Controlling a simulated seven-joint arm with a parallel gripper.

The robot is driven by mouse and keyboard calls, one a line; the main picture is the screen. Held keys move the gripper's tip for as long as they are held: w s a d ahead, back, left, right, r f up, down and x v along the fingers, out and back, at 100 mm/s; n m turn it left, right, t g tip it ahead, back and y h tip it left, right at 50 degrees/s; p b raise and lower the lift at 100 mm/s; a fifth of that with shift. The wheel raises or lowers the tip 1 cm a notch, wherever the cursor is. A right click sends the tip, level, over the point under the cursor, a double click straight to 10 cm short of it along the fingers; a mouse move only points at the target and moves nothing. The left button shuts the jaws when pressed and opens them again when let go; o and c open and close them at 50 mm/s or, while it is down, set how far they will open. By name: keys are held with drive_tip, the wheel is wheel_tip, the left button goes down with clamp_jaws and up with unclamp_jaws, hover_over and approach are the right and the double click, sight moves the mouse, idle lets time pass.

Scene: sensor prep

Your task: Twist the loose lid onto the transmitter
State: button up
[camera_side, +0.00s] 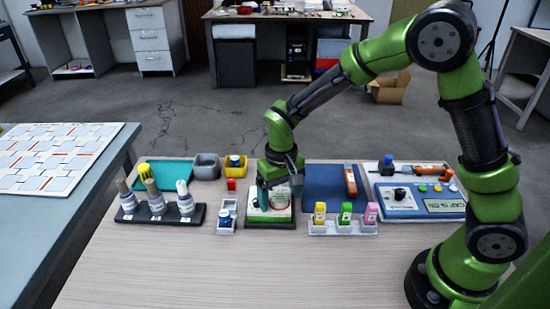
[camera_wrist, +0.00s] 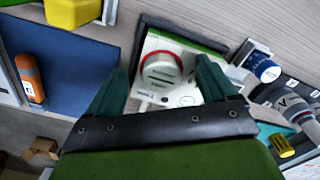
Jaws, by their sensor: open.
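The transmitter is a white unit (camera_wrist: 186,101) with a green edge on a dark base, at the middle of the table. In the side view the transmitter (camera_side: 268,213) is partly hidden by my gripper (camera_side: 279,192). A round white slotted piece (camera_wrist: 160,72) with a red ring around it shows on top of it; it looks like the lid, but I cannot tell how it is seated. My gripper (camera_wrist: 162,68) is open, its two teal fingers apart on either side of the round piece in the wrist view. I cannot tell whether they touch it.
A small tray with a blue-topped item (camera_side: 225,218) stands close left. A rack of bottles (camera_side: 158,206) is farther left. A tray with yellow, green and pink items (camera_side: 343,217) and a blue mat (camera_side: 322,181) lie right. The table front is clear.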

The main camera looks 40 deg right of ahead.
drive_tip(key=shift+w+r, duration=0.15)
drive_tip(key=shift+r, duration=0.6)
drive_tip(key=shift+r, duration=2.9)
drive_tip(key=s+d+r+t+y, duration=0.1)
drive_tip(key=s+d+r+t, duration=0.2)
drive_tip(key=s+r, duration=0.3)
drive_tip(key=s+d+r+m+t+y, duration=0.1)
drive_tip(key=s+r+t, duration=0.3)
drive_tip(key=s, duration=0.5)
wheel_tip(320, 180, up, 2)
drive_tip(key=shift+s+d+r, duration=0.2)
drive_tip(key=shift+s+d, duration=0.15)
drive_tip(key=shift+d, duration=0.55)
drive_tip(key=shift+c, duration=0.3)
drive_tip(key=shift+c, duration=1.4)
